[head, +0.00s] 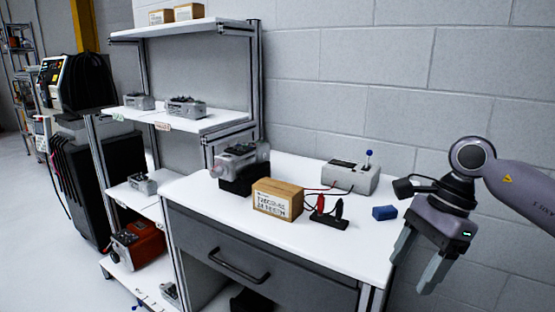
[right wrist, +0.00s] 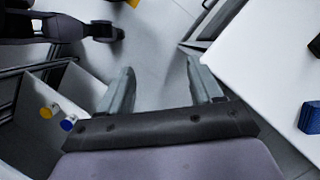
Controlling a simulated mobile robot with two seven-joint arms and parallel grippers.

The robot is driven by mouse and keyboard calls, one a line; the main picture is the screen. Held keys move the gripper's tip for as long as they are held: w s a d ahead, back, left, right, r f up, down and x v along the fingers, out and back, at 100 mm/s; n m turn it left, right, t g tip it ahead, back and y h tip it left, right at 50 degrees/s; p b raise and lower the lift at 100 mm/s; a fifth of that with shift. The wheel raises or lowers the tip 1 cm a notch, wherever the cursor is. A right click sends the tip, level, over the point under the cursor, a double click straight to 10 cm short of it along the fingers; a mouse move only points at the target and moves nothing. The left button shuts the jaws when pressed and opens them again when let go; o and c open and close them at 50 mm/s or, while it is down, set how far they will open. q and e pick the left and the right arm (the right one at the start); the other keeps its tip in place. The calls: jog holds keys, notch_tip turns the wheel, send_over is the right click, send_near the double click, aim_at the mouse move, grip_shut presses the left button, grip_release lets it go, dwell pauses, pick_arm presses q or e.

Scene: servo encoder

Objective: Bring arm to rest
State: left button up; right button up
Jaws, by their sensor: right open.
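My right arm (head: 520,190) comes in from the right in the head view. Its right gripper (head: 414,268) hangs in the air at the right end of the white workbench (head: 330,262), with fingers pointing down. The fingers are apart and nothing is between them. In the right wrist view, the open right gripper (right wrist: 158,85) has only grey floor behind it, and the bench top (right wrist: 260,60) lies to its right. My left gripper is not in the head view.
The bench holds a cardboard box (head: 277,199), a servo unit on a black stand (head: 240,170), a grey device (head: 350,177), red and black clips (head: 329,211) and a blue block (head: 384,212). A shelf rack (head: 190,122) stands left, a block wall (head: 400,70) behind.

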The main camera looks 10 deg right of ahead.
jog(key=s+a+m+y+p, duration=0.1)
jog(key=s+a+m+y, duration=0.1)
jog(key=a+m+y, duration=0.65)
jog(key=s+a+m+y+p, duration=0.1)
jog(key=s+a+y, duration=0.35)
jog(key=a, duration=0.85)
jog(key=w+d+f+m+t+h, duration=0.2)
jog(key=f+m+t, duration=0.3)
jog(key=m, duration=0.5)
jog(key=w+d+f+m+t+h+p, duration=0.1)
jog(key=d+f+m+t+h, duration=0.2)
jog(key=m+t, duration=0.6)
jog(key=w+d+f+m+t+h, duration=0.2)
jog(key=f+m+t, duration=0.2)
jog(key=m, duration=0.8)
jog(key=s+d+f+m+g+h, duration=0.3)
jog(key=s+f+m+h, duration=0.1)
jog(key=s+f+m, duration=0.2)
jog(key=s+d+f+m+g+h+p, duration=0.1)
jog(key=s+d+f+m+g+h, duration=0.2)
jog(key=s+f+m, duration=0.3)
notch_tip(320, 180, down, 5)
jog(key=s+d+g, duration=0.1)
jog(key=s, duration=0.1)
jog(key=shift+s+m+h, duration=0.3)
jog(key=shift+m+h, duration=0.05)
jog(key=shift+h, duration=0.05)
jog(key=shift+d+f, duration=0.1)
